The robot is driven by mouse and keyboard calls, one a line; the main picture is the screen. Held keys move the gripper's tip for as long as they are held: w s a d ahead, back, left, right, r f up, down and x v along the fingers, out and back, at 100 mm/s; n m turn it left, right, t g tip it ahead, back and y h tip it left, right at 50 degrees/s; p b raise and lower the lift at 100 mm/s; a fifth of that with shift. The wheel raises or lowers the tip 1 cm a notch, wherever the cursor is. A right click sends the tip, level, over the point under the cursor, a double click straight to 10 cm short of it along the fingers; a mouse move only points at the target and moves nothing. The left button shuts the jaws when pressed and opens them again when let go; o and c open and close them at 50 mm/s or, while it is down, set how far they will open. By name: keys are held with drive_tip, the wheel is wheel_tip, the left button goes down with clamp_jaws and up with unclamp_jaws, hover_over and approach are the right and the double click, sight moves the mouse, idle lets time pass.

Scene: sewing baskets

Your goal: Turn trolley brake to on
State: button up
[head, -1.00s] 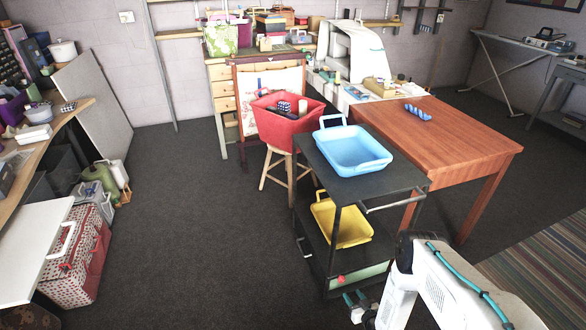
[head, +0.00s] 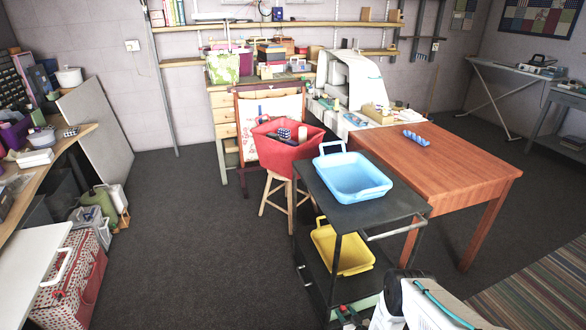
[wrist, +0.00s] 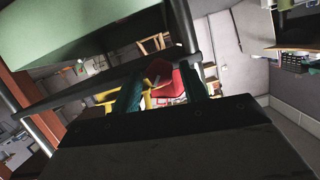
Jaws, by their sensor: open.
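The trolley (head: 300,233) is dark, with a top shelf, a lower shelf and a pale green panel (head: 367,303) low on its near side. That panel also fills the upper left of the wrist view (wrist: 85,30). My gripper (head: 349,317) is at the bottom edge of the head view, beside the trolley's lower near side. In the wrist view its teal fingers (wrist: 162,92) are apart. A red shape (wrist: 166,82) shows between them; I cannot tell whether it is the brake or something behind. The brake's setting is not readable.
A blue tray (head: 353,178) stands on the trolley's top shelf and a yellow tray (head: 342,250) on the lower one. A wooden table (head: 440,165) adjoins at right. A red basket (head: 288,152) sits on a stool behind. The floor left of the trolley is clear.

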drive_tip(key=c, duration=0.7)
drive_tip(key=shift+o, duration=0.2)
drive_tip(key=shift+d+m+y, duration=0.1)
drive_tip(key=shift+m+y, duration=0.4)
drive_tip(key=shift+m, duration=0.6)
drive_tip(key=o, duration=0.7)
drive_tip(key=shift+c, duration=0.2)
drive_tip(key=s+d, duration=0.2)
drive_tip(key=s, duration=0.3)
drive_tip(key=shift+s, duration=0.35)
